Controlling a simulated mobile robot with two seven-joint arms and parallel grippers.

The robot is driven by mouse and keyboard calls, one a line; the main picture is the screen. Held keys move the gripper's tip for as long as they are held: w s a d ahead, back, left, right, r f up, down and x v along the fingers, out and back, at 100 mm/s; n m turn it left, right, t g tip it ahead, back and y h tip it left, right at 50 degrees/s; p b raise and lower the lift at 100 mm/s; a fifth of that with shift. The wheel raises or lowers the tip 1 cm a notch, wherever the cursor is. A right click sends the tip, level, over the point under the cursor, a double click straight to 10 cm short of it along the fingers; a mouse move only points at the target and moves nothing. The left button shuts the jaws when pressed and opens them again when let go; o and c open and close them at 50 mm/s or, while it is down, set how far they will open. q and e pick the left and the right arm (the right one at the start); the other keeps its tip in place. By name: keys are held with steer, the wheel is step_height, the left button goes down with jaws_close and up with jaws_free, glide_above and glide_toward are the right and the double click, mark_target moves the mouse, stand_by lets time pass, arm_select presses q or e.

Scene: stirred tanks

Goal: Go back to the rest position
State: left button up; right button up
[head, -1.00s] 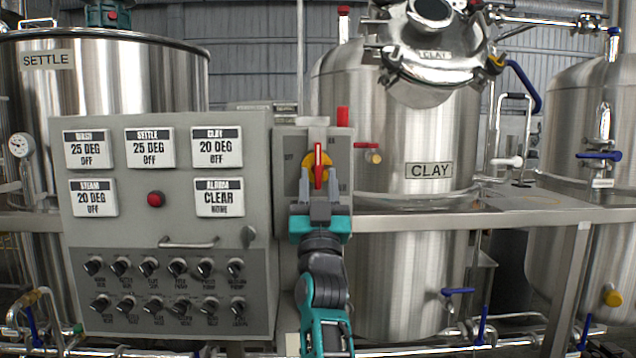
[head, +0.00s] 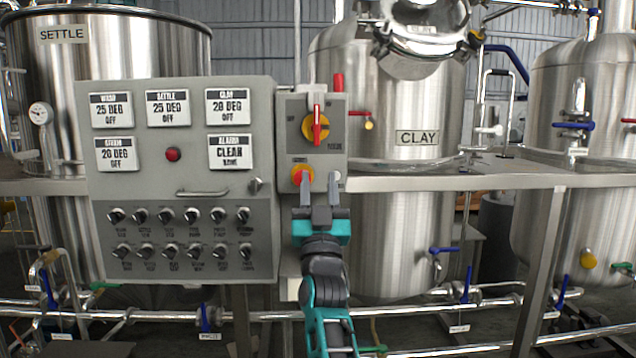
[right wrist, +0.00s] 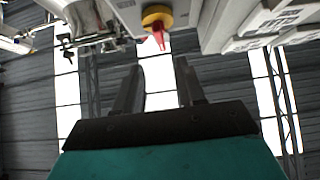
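My right gripper (head: 319,190) is in front of the side switch box (head: 338,135) of the grey control panel. Its two fingers are apart and point upward in the head view, with nothing between them. A yellow rotary switch with a red handle (head: 317,126) sits above the fingertips, its handle upright. A second yellow and red knob (head: 302,175) shows just behind the left fingertip. In the right wrist view the open fingers (right wrist: 160,90) are empty, and a yellow and red knob (right wrist: 158,22) is beyond them. My left gripper is not in view.
The control panel (head: 182,188) with displays and dark knobs stands left of my right arm. The SETTLE tank (head: 150,50) is behind it. The CLAY tank (head: 400,240) stands to the right behind a metal rail (head: 450,182). Pipes and valves (head: 205,318) run low across the front.

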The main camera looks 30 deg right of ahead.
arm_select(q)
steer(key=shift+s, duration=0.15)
arm_select(e)
steer(key=shift+s+a+f, duration=0.1)
steer(key=shift+s+f, duration=0.1)
steer(key=shift+f, duration=0.05)
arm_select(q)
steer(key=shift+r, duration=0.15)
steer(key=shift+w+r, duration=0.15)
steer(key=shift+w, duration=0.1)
arm_select(e)
steer(key=shift+f, duration=0.1)
